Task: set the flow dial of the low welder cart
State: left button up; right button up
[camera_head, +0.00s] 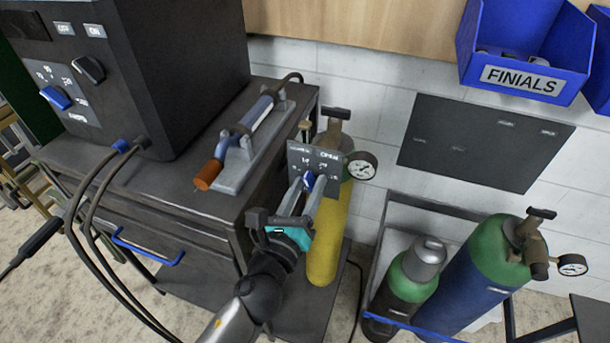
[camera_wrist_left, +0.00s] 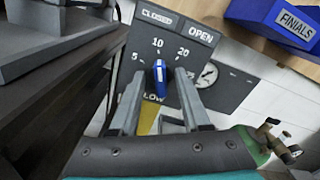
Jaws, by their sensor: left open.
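The flow dial is a blue knob (camera_wrist_left: 160,80) on a dark grey panel (camera_head: 325,161) mounted in front of the yellow cylinder (camera_head: 328,235) at the low cart's right end. In the left wrist view the scale reads 5, 10, 20, with CLOSED and OPEN above; the knob's upper end points near 10. My left gripper (camera_wrist_left: 158,88) is open, with one finger on each side of the knob; whether they touch it I cannot tell. In the head view the gripper (camera_head: 309,192) partly covers the knob. My right gripper is not in view.
The welder box (camera_head: 195,75) stands on the dark cart (camera_head: 190,215), beside a torch with an orange tip (camera_head: 208,174). A pressure gauge (camera_head: 361,167) sits right of the panel. Green-topped cylinders (camera_head: 490,250) stand farther right, and a blue FINIALS bin (camera_head: 525,50) hangs above.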

pick_arm(q)
grip_shut()
dwell(0.5)
